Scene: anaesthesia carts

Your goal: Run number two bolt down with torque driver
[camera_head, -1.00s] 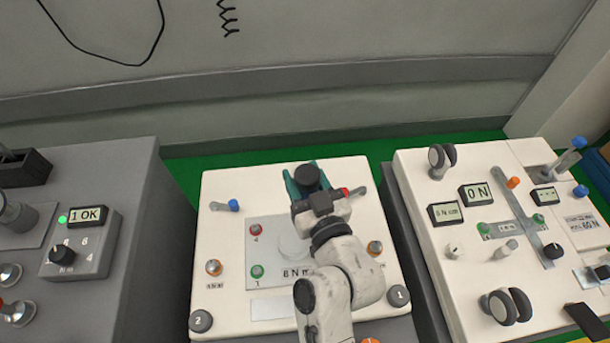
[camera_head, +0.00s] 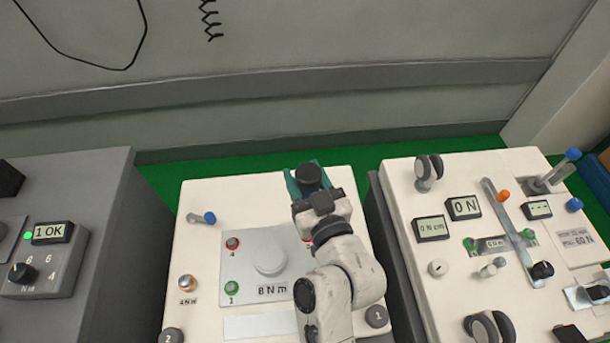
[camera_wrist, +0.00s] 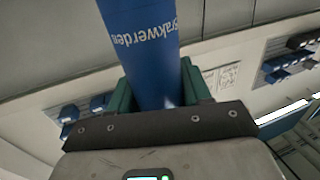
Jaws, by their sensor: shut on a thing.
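My gripper (camera_head: 306,182) has teal fingers and is shut on the torque driver, a blue cylinder with white lettering (camera_wrist: 145,50) in the wrist view. In the head view a dark round end (camera_head: 309,176) shows between the fingers. The gripper is over the far right part of the middle cart. Its plate (camera_head: 255,235), marked 8 N m, carries a red-ringed bolt (camera_head: 232,243) and a green-ringed bolt (camera_head: 231,287) on the left. A red edge (camera_head: 307,241) shows beside my arm. My arm hides the plate's right side; the number two bolt cannot be made out. The driver's tip is hidden.
A grey box (camera_head: 45,262) on the left cart reads 1 OK with a green light. The right cart (camera_head: 400,185) bears displays, levers and wheels.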

